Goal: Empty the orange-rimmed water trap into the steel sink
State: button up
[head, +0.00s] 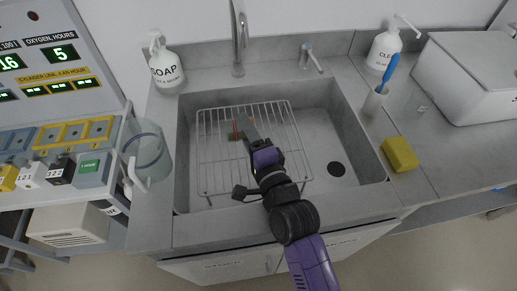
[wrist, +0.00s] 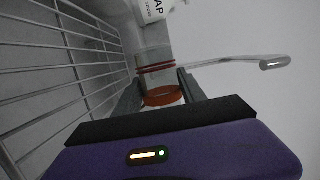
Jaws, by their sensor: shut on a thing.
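My gripper (head: 241,130) is over the left part of the sink, above the wire rack. In the wrist view, my gripper (wrist: 158,88) is shut on the water trap, with a finger on each side. The trap (wrist: 162,97) has an orange rim nearest the gripper and a clear, greyish body with a red band beyond it. In the head view only a small reddish bit of the trap (head: 236,130) shows. I cannot tell its tilt or whether it holds water. The steel sink (head: 318,125) is a grey basin with a dark drain at right.
A wire rack (head: 215,165) covers the basin's left part; the right part is open. A faucet (head: 239,45) and lever (head: 311,58) stand behind. Soap bottle (head: 166,68), cleaner bottle (head: 384,48), blue brush (head: 389,70) and yellow sponge (head: 399,154) line the edges.

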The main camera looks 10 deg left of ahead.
jog(key=shift+d+r+m, duration=0.1)
jog(key=shift+r+m, duration=0.2)
jog(key=shift+r, duration=0.1)
